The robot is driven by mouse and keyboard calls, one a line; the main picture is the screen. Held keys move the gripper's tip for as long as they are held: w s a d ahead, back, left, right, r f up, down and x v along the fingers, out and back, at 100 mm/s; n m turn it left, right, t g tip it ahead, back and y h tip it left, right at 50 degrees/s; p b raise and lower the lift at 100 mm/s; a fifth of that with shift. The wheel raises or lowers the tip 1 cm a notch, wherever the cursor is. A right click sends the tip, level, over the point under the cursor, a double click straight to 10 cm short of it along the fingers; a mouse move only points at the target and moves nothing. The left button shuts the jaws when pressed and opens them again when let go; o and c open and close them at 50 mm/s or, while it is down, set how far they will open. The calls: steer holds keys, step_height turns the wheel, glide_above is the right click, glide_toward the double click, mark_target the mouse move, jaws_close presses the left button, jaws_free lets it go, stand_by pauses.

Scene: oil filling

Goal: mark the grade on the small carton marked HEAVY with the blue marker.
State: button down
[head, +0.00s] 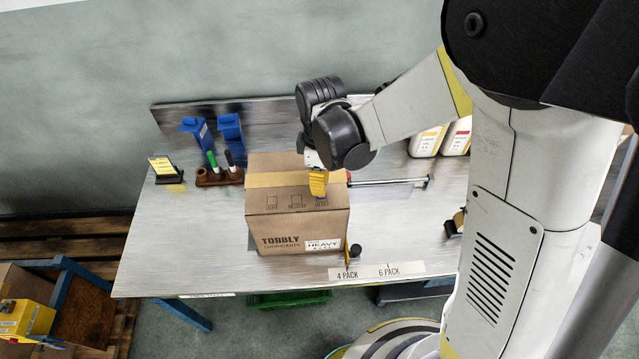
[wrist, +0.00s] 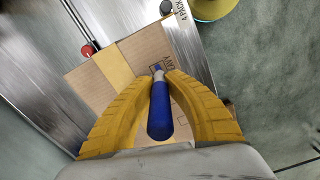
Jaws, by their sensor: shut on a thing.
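The small brown carton (head: 290,230) stands closed on the metal table, with TORBLY printed on its front and a white HEAVY label (head: 323,244) there. A row of printed boxes (head: 295,201) runs along the front part of its taped top. My gripper (head: 318,185) is over the right side of the carton top, its yellow fingers pointing down. In the wrist view, the fingers are shut on the blue marker (wrist: 160,112), its tip towards the carton top (wrist: 148,50) near a printed box. I cannot tell whether the tip touches the cardboard. No mark can be made out.
A wooden holder (head: 207,180) with a green and a black marker stands left of the carton. A yellow card on a stand (head: 163,167), blue bins (head: 230,126) and bottles (head: 428,141) are behind. A rod (head: 390,182) lies right of the carton; a 4 PACK/6 PACK strip (head: 365,272) marks the front edge.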

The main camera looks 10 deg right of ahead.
steer(key=shift+d+b, duration=0.35)
steer(key=shift+d, duration=0.15)
stand_by(0.5)
steer(key=shift+r, duration=0.1)
steer(key=shift+r+p, duration=2.35)
steer(key=shift+r, duration=1.1)
steer(key=shift+f, duration=0.1)
